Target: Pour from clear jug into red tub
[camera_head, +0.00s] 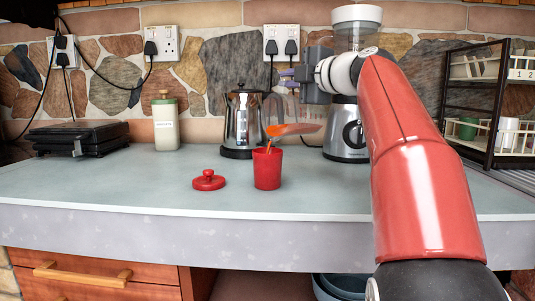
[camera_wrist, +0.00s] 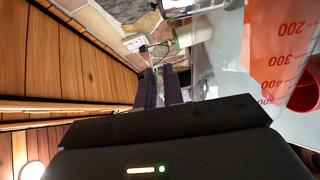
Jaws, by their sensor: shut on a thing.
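The clear jug (camera_head: 291,129) is tilted to the left above the red tub (camera_head: 267,170), with orange liquid in it. A thin orange stream runs from its lip down to the tub's mouth. In the wrist view, the jug (camera_wrist: 268,45) shows red volume marks and orange liquid on the right. The tub (camera_wrist: 304,97) shows partly behind it. The tub stands upright on the counter; its inside is hidden in the head view. My gripper (camera_head: 287,80) is shut on the jug, above and right of the tub. Its dark fingers (camera_wrist: 161,86) show in the wrist view.
A red lid (camera_head: 208,181) lies left of the tub. A steel kettle (camera_head: 242,118) stands close behind, and a blender (camera_head: 346,135) stands behind my arm. The front counter is clear.

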